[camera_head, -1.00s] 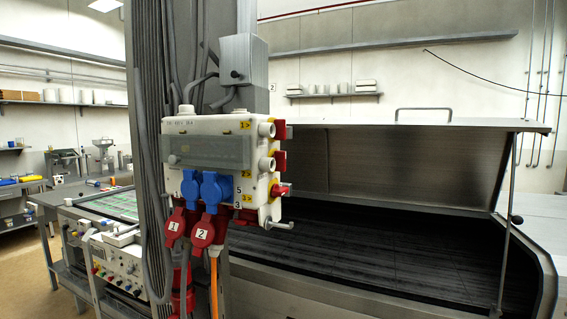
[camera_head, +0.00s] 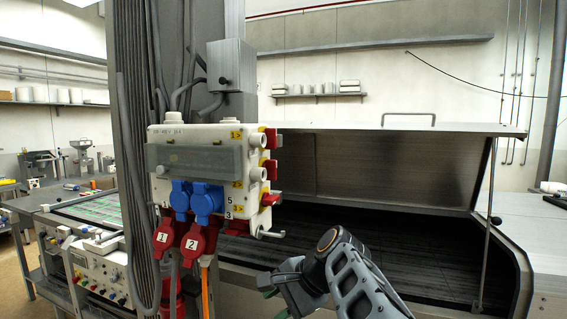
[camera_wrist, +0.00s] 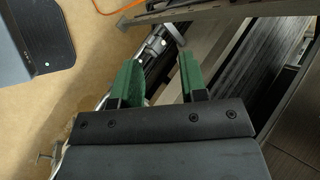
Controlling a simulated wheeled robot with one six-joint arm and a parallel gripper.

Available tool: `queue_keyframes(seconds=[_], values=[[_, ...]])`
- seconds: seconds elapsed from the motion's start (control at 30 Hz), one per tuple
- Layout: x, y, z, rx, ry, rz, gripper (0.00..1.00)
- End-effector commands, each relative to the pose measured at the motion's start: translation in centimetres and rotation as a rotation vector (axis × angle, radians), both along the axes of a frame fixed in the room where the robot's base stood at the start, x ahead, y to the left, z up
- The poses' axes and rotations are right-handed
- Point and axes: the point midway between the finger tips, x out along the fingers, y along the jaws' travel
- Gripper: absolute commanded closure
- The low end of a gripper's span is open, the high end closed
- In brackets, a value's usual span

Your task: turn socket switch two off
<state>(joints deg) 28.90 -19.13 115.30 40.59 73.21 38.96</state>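The white socket box (camera_head: 205,140) hangs on a grey column in the head view. Three red switches stick out of its right side: a top one (camera_head: 270,138), a middle one (camera_head: 269,168) and a bottom one (camera_head: 268,199). Red sockets marked 1 (camera_head: 165,237) and 2 (camera_head: 191,243) hang below blue sockets. My gripper (camera_head: 273,303) is below and right of the box, apart from it. In the wrist view its green fingers (camera_wrist: 160,62) are apart with nothing between them.
The dryer with its raised metal hood (camera_head: 390,165) stands right of the box and behind my arm. A metal hook (camera_head: 271,234) sticks out under the switches. Cables run down the column. A workbench (camera_head: 90,235) is at left.

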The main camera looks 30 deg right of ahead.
Motion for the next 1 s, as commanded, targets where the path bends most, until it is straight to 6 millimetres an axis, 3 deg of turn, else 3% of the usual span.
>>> queue_keyframes(seconds=[0.03,0.1,0.3,0.4,0.5,0.67,1.0], values=[[1.2,-2.6,3.8,0.167,-0.004,-0.15,0.61],[2.1,-5.3,8.0,0.381,-0.014,-0.291,0.61],[1.5,-10.0,17.6,0.882,0.019,-0.465,0.61],[0.4,-11.6,21.2,1.058,0.049,-0.478,0.61],[-0.7,-12.6,23.6,1.17,0.078,-0.47,0.61],[-1.0,-12.7,25.4,1.248,0.105,-0.454,0.61],[3.3,-8.6,25.6,1.258,0.114,-0.449,0.61]])
